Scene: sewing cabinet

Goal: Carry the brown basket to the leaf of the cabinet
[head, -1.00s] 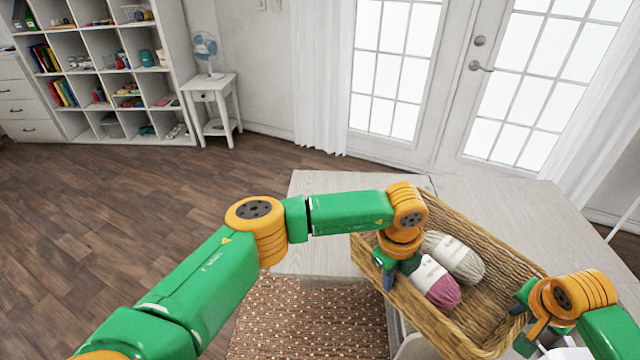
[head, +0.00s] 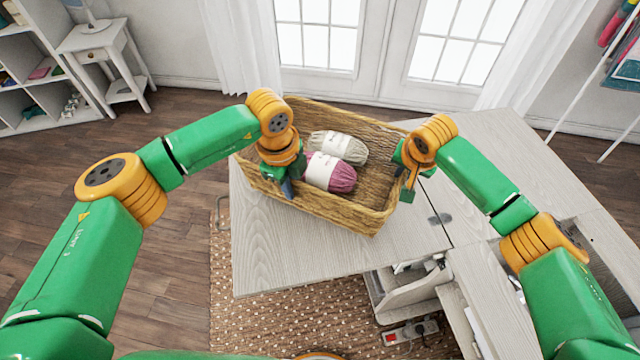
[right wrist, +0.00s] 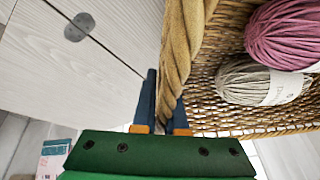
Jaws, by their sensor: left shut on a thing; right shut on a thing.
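The brown basket (head: 345,213) is a woven rectangle, held between my two grippers over the pale wood leaf of the cabinet (head: 270,262) in the head view. A pink yarn ball (head: 330,172) and a grey yarn ball (head: 338,146) lie in it. My left gripper (head: 286,186) is shut on the basket's left part, its fingertips partly hidden. My right gripper (head: 408,180) is shut on the right rim. In the right wrist view, the dark fingers (right wrist: 163,105) straddle the basket's rim (right wrist: 182,50). I cannot tell whether the basket's underside touches the leaf.
The cabinet's open compartment (head: 410,285) with small items sits at the lower right. A woven rug (head: 290,325) lies on the floor in front. A white side table (head: 105,45) stands at the back left, and glass doors (head: 375,45) behind. Bare leaf shows in front of the basket.

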